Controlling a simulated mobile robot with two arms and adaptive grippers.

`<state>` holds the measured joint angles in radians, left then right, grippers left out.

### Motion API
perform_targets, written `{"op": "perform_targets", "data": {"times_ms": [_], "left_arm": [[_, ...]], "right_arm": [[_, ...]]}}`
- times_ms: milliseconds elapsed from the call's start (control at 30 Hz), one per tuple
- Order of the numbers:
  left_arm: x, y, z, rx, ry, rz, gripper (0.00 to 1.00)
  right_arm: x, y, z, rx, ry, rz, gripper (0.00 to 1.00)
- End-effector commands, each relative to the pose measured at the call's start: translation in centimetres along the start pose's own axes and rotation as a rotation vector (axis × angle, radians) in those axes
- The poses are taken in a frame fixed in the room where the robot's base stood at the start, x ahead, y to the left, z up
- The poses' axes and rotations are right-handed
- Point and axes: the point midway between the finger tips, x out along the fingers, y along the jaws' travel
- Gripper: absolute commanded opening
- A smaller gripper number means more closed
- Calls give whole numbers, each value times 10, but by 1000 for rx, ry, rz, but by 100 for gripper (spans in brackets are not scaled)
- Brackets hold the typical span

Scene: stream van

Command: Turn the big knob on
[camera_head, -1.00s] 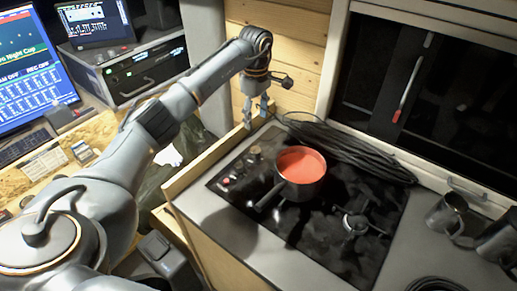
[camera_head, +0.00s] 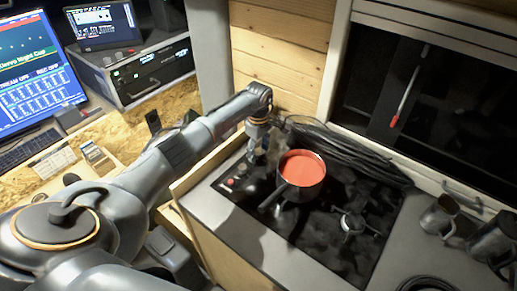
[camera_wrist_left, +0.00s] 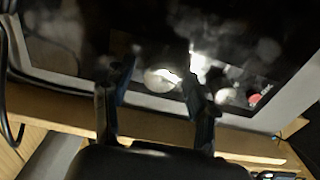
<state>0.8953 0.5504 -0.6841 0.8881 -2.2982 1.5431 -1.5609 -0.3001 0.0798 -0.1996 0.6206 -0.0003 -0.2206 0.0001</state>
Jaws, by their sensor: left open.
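The black stove top (camera_head: 325,235) is set into a grey counter. My left gripper (camera_head: 256,157) is open and points down over the stove's back left corner, where it hides the big knob in the head view. In the left wrist view a round, pale, shiny knob (camera_wrist_left: 160,80) shows between the two fingertips of the left gripper (camera_wrist_left: 158,69); it looks like the big knob. I cannot tell whether the fingers touch it. A smaller red knob (camera_head: 230,182) sits nearer the left edge and also shows in the wrist view (camera_wrist_left: 255,98). My right gripper is not in view.
A dark pot (camera_head: 302,188) with red contents stands on the stove just right of the gripper. Coiled black cable (camera_head: 350,155) lies behind it. A wooden edge board (camera_head: 208,163) runs along the counter's left side. Metal mugs (camera_head: 440,214) stand at the right.

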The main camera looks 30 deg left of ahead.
Motion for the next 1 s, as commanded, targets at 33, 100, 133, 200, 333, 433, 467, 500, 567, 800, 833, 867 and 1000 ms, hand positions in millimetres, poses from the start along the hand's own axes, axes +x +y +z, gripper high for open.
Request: {"op": "perform_targets", "data": {"times_ms": [33,100,133,200,333,433,467,500,567,800,833,867,1000], "left_arm": [[0,0,0,0,0,0,58],[0,0,0,0,0,0,58],[0,0,0,0,0,0,51],[0,0,0,0,0,0,37],[0,0,0,0,0,0,11],[0,0,0,0,0,0,3],[0,0,0,0,0,0,3],[0,0,0,-2,0,0,3],[0,0,0,-7,1,0,3],[1,0,-1,-83,2,1,3],[2,0,-1,-99,2,1,3],[2,0,-1,-118,2,1,3],[2,0,-1,-225,3,1,3]], "right_arm": [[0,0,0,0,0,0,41],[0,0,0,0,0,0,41],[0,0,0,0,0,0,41],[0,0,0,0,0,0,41],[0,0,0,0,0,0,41],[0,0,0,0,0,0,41],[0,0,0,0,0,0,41],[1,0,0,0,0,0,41],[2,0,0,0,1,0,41],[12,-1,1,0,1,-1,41],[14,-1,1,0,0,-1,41],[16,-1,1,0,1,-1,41],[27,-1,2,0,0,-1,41]]}}
